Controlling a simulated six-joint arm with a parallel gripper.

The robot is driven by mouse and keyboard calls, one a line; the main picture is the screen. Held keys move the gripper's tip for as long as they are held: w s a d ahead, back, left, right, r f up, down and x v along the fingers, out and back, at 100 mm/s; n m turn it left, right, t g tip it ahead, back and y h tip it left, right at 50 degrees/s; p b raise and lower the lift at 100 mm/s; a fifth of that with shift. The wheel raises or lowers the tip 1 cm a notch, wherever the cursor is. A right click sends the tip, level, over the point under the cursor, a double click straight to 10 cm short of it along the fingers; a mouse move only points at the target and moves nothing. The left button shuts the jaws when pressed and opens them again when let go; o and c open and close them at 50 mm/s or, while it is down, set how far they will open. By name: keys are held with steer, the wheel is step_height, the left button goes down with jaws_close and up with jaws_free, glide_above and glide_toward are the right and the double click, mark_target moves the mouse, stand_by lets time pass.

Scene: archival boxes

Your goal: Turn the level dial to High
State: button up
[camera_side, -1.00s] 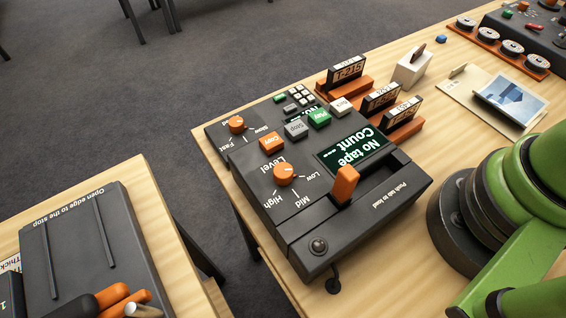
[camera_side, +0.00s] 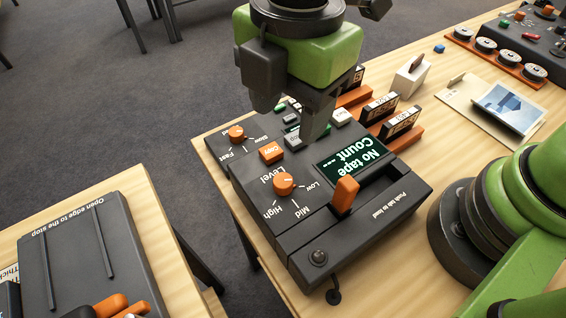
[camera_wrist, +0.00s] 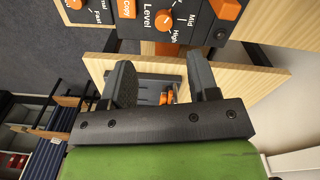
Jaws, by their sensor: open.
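The level dial (camera_side: 284,183) is an orange knob on top of the dark tape machine (camera_side: 245,183), with Low, Mid and High printed around it. Its small white mark appears to face the Low side. The dial also shows at the top of the wrist view (camera_wrist: 164,20), beyond the fingertips. My gripper (camera_side: 291,122) hangs above the machine's rear buttons in the side view, apart from the dial. Its two dark fingers are spread and empty in the wrist view (camera_wrist: 162,73). It hides part of the button rows and some tapes in the side view.
Another orange dial (camera_side: 236,133) marked Slow and Fast and an orange Copy button (camera_side: 271,153) are near the level dial. Tapes in orange holders (camera_side: 401,125) stand behind.

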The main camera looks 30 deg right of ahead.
mark_target(283, 180)
steer(key=shift+n, duration=0.8)
steer(key=f, duration=0.7)
steer(key=a+f, duration=0.1)
steer(key=f, duration=0.3)
steer(key=shift+s+a+f, duration=0.1)
steer(key=shift+s+f, duration=0.1)
steer(key=shift+f, duration=0.05)
steer(key=shift+c, duration=0.5)
steer(key=c, duration=0.8)
